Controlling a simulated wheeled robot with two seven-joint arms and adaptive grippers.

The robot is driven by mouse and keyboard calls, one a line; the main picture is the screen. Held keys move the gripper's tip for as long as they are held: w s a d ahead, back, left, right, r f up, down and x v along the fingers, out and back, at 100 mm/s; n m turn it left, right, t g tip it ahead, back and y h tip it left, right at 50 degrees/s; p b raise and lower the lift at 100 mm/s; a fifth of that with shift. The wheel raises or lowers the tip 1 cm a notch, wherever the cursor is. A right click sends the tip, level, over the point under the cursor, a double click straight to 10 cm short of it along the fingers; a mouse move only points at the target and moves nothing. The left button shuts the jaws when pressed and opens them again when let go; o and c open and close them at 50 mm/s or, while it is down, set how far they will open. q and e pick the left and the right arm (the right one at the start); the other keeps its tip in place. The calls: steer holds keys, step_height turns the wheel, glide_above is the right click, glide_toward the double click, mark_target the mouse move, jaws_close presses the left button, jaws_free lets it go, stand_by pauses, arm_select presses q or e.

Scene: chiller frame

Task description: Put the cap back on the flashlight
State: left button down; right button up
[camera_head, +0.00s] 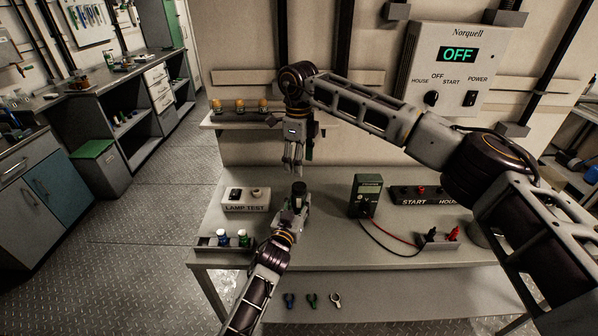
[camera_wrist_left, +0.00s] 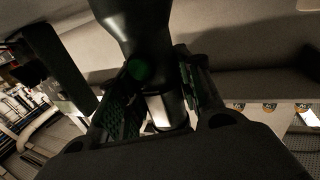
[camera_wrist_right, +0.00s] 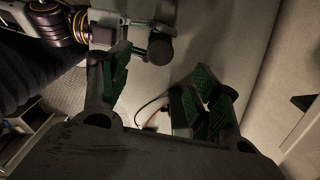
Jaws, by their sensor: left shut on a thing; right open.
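The black flashlight (camera_head: 299,189) stands roughly upright above the table in my left gripper (camera_head: 295,205), which is shut on its body. In the left wrist view the flashlight (camera_wrist_left: 135,25) shows its dark wide part and a green button between the fingers. In the right wrist view the flashlight's round dark end (camera_wrist_right: 160,49) shows beside my left gripper. My right gripper (camera_head: 292,165) is open above and slightly left of the flashlight, fingers pointing down. Nothing shows between its fingers in the right wrist view (camera_wrist_right: 158,95). I cannot make out the cap in any view.
A lamp test box (camera_head: 246,199) and a small tray (camera_head: 222,246) with blue and green items are at the left. A green meter (camera_head: 366,195) with leads and a start panel (camera_head: 425,196) are at the right. Amber lamps (camera_head: 240,106) line a wall ledge. The front middle table is clear.

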arm_select(q)
steer(key=shift+f, duration=0.1)
arm_select(e)
steer(key=shift+r, duration=1.45)
arm_select(q)
steer(key=c, duration=0.9)
jaws_free()
steer(key=shift+s, duration=0.15)
steer(key=shift+v, duration=5.85)
steer(key=shift+s+a, duration=0.1)
arm_select(e)
steer(key=shift+f, duration=0.1)
